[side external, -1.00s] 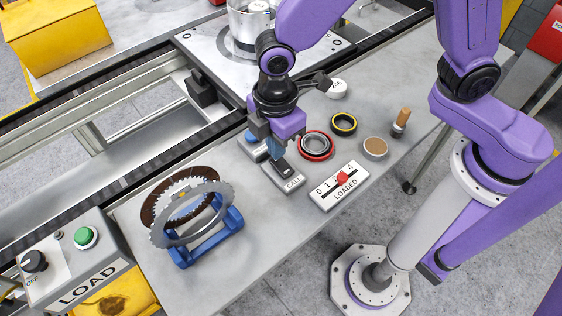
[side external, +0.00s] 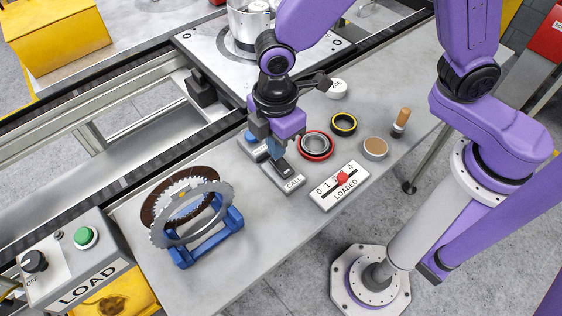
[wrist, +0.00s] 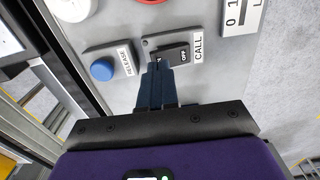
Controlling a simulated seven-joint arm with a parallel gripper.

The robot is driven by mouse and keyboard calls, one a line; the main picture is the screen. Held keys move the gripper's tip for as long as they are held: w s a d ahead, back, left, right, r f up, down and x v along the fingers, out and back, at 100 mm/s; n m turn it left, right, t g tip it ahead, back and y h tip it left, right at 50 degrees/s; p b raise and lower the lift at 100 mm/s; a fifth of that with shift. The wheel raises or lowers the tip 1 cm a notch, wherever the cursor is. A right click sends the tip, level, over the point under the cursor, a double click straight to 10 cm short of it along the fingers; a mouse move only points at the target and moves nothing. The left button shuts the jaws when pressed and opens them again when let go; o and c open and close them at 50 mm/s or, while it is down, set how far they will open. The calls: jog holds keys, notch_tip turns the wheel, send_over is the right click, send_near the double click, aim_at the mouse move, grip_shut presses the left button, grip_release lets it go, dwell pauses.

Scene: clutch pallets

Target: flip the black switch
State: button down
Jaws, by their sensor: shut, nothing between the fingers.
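In the side view my gripper (side external: 274,153) points down at the back end of the CALL box. I cannot tell whether the fingertips touch the rocker.
A blue RELEASE button (wrist: 102,69) sits close beside the switch. A LOADED counter plate (side external: 339,186) and a red ring (side external: 316,146) lie to the right. A blue stand with toothed discs (side external: 207,238) is at front left. Bare bench lies between the stand and the switch.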

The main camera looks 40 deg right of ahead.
jog(key=shift+f, duration=1)
dwell(0.7)
jog(key=shift+r, duration=3.55)
jog(key=s+d+r+m, duration=0.2)
jog(key=s+d, duration=0.4)
jog(key=d, duration=0.5)
jog(key=s+d+r+m, duration=0.2)
jog(key=s+d, duration=0.5)
jog(key=d, duration=0.5)
jog(key=shift+s+m, duration=0.3)
jog(key=shift+m, duration=0.4)
